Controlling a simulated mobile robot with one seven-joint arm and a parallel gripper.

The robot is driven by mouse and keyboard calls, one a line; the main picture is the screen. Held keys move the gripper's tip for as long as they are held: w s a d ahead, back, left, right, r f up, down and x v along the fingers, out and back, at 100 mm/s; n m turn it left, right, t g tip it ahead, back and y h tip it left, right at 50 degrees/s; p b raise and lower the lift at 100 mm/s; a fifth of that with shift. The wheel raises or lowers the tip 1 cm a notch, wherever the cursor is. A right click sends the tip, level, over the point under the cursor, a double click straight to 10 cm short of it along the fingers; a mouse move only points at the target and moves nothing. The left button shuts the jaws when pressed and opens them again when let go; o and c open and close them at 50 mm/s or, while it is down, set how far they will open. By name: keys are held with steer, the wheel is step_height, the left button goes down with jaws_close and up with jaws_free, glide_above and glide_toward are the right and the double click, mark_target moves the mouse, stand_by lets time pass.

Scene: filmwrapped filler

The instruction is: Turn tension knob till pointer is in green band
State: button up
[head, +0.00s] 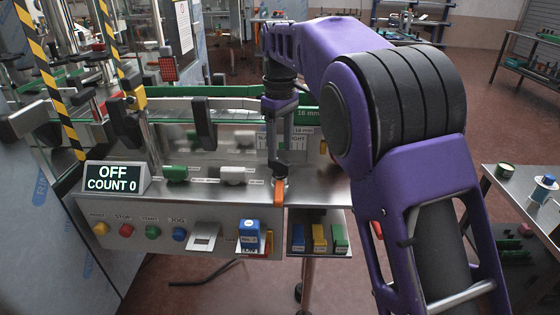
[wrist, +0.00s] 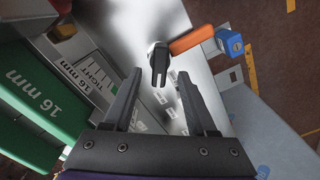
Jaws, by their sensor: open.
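My gripper (head: 280,155) points down over the machine's steel front ledge. In the wrist view its two dark fingers (wrist: 160,74) stand apart with nothing held between them. An orange-handled lever (head: 279,194) is just below the gripper. In the wrist view the orange lever (wrist: 193,40) ends in a dark fork-like part, seen ahead of and between the fingertips; I cannot tell any contact. I cannot make out which part is the tension knob. A label reading "TIGHT" (wrist: 97,77) is left of the fingers. No pointer or green band is clearly readable.
An "OFF COUNT 0" display (head: 114,178) stands on the ledge at left. Red (head: 125,230), green and blue buttons line the front panel. A blue block (head: 249,235) and a tray of coloured blocks (head: 297,247) are close below. A side table (head: 515,200) is at right.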

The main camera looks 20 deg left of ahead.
mark_target(280, 165)
steer(key=shift+f, duration=1.45)
steer(key=shift+c, duration=0.3)
jaws_close()
